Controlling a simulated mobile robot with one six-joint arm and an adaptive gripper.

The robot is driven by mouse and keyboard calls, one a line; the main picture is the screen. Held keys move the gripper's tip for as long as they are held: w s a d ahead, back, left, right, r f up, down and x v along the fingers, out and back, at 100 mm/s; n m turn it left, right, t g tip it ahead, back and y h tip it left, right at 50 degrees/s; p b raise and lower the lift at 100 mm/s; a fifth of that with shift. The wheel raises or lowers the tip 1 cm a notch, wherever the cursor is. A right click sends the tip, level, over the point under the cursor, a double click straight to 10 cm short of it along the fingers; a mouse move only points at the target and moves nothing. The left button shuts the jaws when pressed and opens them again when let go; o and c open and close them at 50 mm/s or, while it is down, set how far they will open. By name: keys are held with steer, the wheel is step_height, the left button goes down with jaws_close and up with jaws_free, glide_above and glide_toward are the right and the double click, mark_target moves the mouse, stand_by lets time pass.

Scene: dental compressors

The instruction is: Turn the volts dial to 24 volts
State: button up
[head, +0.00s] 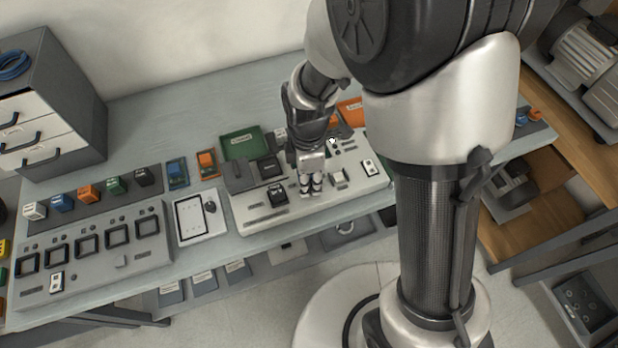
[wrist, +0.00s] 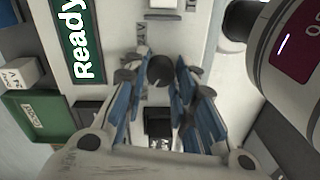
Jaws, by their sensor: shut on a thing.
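A dark round dial (wrist: 160,69) sits on the pale panel in the wrist view, beside small dark lettering that is too small to read fully. My gripper (wrist: 161,78) has its blue-padded fingers on either side of the dial and is shut on it. The dial's setting cannot be read. In the head view my gripper (head: 311,190) points down onto the right-hand panel (head: 243,211), and its fingers hide the dial there.
A green "Ready" sign (wrist: 80,40) lies left of the fingers in the wrist view. A black block (head: 277,196) is close left of my gripper. Another button panel (head: 95,255), a white tablet (head: 200,220) and a green tray (head: 242,143) share the bench.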

steer(key=shift+m, duration=0.3)
steer(key=m+p, duration=0.1)
steer(key=m, duration=0.1)
steer(key=shift+m, duration=0.4)
steer(key=m, duration=0.3)
steer(key=shift+m+p, duration=0.4)
steer(key=m+p, duration=0.1)
steer(key=m, duration=0.6)
steer(key=shift+d+r+y+p, duration=0.1)
steer(key=shift+y+p, duration=0.2)
steer(key=shift+p, duration=0.05)
steer(key=m+p, duration=0.2)
steer(key=m, duration=0.3)
steer(key=shift+m+t, duration=0.3)
steer(key=m+p, duration=0.2)
steer(key=m, duration=0.2)
